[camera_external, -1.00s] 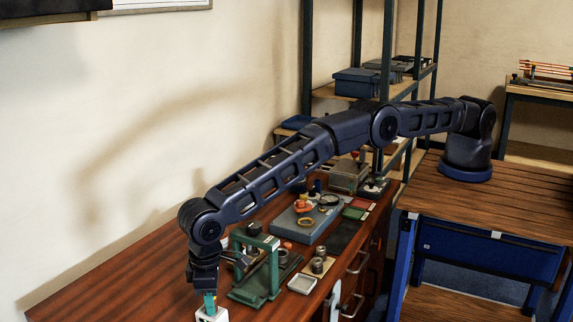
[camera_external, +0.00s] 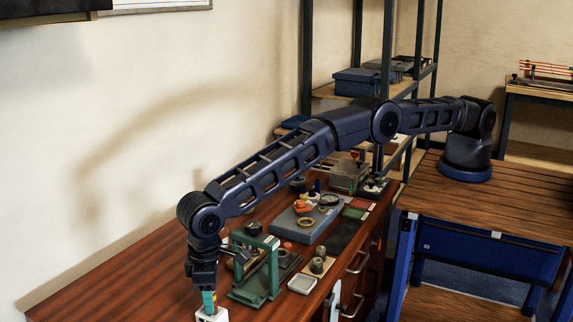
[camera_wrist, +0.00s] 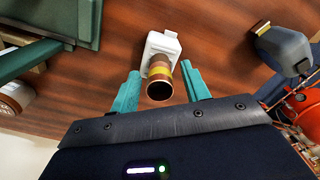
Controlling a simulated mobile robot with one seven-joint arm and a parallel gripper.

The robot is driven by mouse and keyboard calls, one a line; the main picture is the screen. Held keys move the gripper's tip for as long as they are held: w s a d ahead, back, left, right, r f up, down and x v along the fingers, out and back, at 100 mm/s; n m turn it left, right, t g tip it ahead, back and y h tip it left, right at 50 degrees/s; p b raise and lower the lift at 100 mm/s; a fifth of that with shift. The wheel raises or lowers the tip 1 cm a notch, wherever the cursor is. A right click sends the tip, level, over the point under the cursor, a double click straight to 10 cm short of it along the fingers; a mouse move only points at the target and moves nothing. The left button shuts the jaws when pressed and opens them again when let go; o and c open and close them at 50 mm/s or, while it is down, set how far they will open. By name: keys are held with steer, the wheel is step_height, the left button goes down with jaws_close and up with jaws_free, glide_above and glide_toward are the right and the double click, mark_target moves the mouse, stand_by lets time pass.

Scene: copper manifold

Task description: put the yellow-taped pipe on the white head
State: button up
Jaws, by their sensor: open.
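The yellow-taped pipe (camera_wrist: 159,84) is a short copper tube with a yellow band, its open end facing the wrist camera. Its far end meets the white head (camera_wrist: 161,45), a small white block at the front of the desk; how deep it sits is hidden. The white head also shows at the bottom edge of the external view (camera_external: 211,315). My gripper (camera_wrist: 161,76) has its two teal fingers apart, one on each side of the pipe, with visible gaps. In the external view my gripper (camera_external: 208,301) is just above the white head.
A green frame (camera_external: 262,262) stands close to the right of my gripper. Behind it are a grey-blue tray (camera_external: 285,222) and small fittings. In the wrist view, a grey tool (camera_wrist: 283,48) and a red object (camera_wrist: 302,103) lie at right. The desk's left side is clear.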

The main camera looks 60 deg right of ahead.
step_height(320, 180, up, 10)
steer(key=shift+r, duration=0.2)
